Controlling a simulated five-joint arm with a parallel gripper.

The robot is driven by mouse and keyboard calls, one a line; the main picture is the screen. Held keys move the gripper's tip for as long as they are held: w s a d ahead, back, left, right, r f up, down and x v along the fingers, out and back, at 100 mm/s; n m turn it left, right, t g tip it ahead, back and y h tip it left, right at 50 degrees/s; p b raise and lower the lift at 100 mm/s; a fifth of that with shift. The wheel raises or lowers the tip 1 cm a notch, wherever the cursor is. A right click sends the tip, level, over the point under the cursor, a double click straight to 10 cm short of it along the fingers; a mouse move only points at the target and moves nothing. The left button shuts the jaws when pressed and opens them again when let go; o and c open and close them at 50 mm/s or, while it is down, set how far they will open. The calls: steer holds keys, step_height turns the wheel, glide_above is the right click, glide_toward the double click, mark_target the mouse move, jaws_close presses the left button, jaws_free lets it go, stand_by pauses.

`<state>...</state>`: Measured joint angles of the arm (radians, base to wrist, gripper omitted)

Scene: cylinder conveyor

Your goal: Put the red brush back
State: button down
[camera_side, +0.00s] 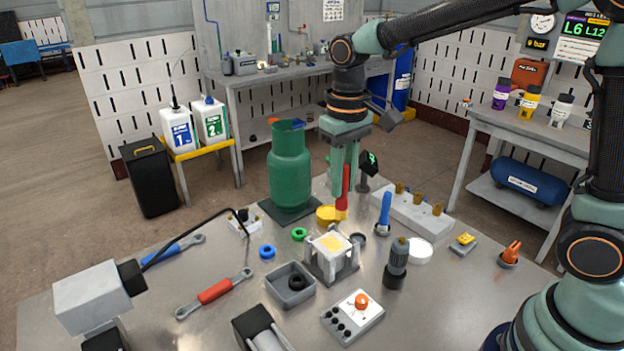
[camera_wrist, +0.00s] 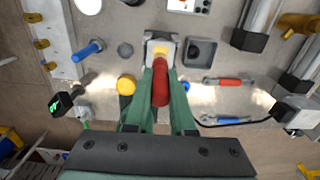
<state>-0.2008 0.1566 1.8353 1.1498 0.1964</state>
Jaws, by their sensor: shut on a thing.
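The red brush (camera_side: 343,188) is held upright between the fingers of my gripper (camera_side: 341,193), above the table. Its red handle also shows between the fingers in the wrist view (camera_wrist: 160,82). Its lower end is hard to make out. A blue brush (camera_side: 385,210) stands in a round dark holder to the right of my gripper; it also shows in the wrist view (camera_wrist: 88,50).
A tall green gas cylinder (camera_side: 289,170) stands left of my gripper. A yellow round piece (camera_side: 327,216) lies below it. A pale fixture with a yellow top (camera_side: 331,248) is in front. A white block with brass fittings (camera_side: 412,211) lies behind the blue brush.

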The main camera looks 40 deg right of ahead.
steer(key=w+d+r+n, duration=0.25)
steer(key=d+r, duration=0.25)
steer(key=d, duration=0.4)
steer(key=shift+m, duration=0.35)
steer(key=f, duration=1.9)
steer(key=shift+w+d, duration=0.15)
steer(key=shift+w, duration=0.25)
steer(key=shift+f, duration=0.2)
steer(key=c, duration=0.8)
jaws_free()
steer(key=shift+o, duration=0.2)
steer(key=shift+r, duration=0.1)
